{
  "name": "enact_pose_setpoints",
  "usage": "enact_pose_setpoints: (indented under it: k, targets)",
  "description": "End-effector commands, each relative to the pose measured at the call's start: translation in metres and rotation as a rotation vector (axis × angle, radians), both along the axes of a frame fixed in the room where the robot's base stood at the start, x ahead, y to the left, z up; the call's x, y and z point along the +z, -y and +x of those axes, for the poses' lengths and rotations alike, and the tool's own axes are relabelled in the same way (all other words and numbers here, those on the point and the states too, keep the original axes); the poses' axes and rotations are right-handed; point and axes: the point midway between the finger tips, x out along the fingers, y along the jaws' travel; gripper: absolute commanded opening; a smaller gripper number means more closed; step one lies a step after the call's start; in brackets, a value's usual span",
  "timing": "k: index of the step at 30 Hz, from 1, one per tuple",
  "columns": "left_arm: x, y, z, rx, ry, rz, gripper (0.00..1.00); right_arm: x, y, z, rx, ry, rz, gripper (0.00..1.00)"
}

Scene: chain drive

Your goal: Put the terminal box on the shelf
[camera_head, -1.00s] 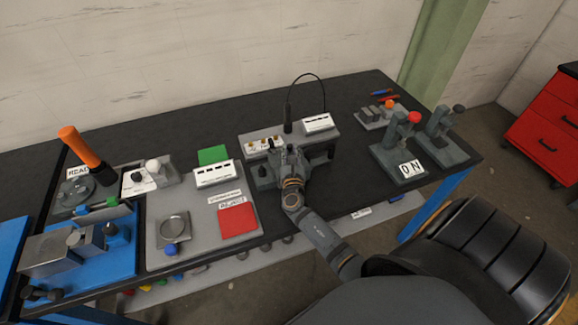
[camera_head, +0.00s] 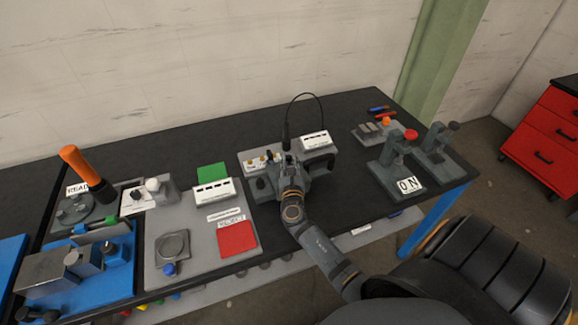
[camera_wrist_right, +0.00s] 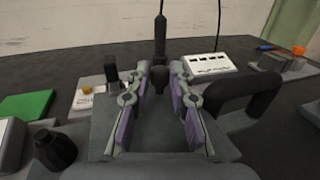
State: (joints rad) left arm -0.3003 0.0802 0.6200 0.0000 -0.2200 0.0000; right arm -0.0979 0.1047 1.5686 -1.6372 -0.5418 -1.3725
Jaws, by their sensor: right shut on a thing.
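No part is clearly marked as the terminal box. A white box with a row of dark slots (camera_head: 212,190) lies on the grey panel at the middle left. A similar white box (camera_head: 315,139) sits on the grey block at the back; it also shows in the right wrist view (camera_wrist_right: 208,63). My right gripper (camera_head: 285,160) is over the grey fixture left of that back box. In the right wrist view its fingers (camera_wrist_right: 160,75) close around a small dark piece (camera_wrist_right: 158,82), below a black upright plug (camera_wrist_right: 160,38). My left gripper is out of view.
A black cable (camera_head: 308,96) loops up behind the gripper. Grey lever stands (camera_head: 390,160) are at the right. A green square (camera_head: 211,172) and a red square (camera_head: 238,239) mark the panel (camera_head: 199,254). Bare black table (camera_head: 345,195) lies between fixture and stands.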

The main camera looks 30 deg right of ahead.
Motion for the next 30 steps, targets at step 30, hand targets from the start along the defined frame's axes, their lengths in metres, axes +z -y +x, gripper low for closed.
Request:
enact_pose_setpoints:
  k: [30]
  targets:
    - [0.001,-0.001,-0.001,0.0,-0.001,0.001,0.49,0.098,-0.05,-0.128,0.002,0.004,-0.001,0.0]
